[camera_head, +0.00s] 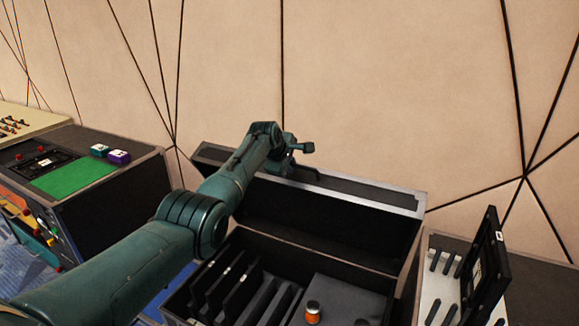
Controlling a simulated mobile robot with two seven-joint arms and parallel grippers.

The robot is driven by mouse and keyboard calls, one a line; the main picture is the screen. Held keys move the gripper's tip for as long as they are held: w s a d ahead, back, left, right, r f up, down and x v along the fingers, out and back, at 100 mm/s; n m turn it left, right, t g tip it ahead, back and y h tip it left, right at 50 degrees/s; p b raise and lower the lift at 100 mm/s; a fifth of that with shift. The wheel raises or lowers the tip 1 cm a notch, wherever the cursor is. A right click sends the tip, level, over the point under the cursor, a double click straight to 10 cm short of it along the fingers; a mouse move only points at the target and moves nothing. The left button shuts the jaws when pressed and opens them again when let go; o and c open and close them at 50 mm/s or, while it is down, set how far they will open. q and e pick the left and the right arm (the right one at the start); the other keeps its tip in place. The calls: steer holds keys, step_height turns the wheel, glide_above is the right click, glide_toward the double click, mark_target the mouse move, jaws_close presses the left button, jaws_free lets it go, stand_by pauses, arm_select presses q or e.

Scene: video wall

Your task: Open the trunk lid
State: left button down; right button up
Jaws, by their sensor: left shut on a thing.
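The trunk (237,243) is a black case with metal-coloured edges in the middle of the view. Its lid (345,222) stands raised at the back, its dark inner face towards me. My left arm reaches across the trunk from the lower left. My left gripper (292,166) is at the top edge of the lid and is shut on the lid there. The arm hides part of the lid's left side, and the fingertips are hard to make out. My right gripper is not in view.
Inside the trunk are black dividers and an orange and silver cylinder (313,312). On the left stands a dark cabinet with a green mat (75,175), with teal and purple boxes (119,157) on it. A black framed panel (484,265) stands at right. A beige wall is behind.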

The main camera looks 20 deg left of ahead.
arm_select(q)
steer(key=shift+s+f, duration=0.1)
steer(key=shift+f, duration=0.1)
steer(key=c, duration=1.6)
jaws_free()
steer(key=shift+a, duration=0.1)
steer(key=shift+o, duration=0.2)
steer(key=shift+r, duration=0.15)
steer(key=shift+s+r+p, duration=0.25)
steer(key=shift+r+p, duration=0.1)
steer(key=v, duration=1.2)
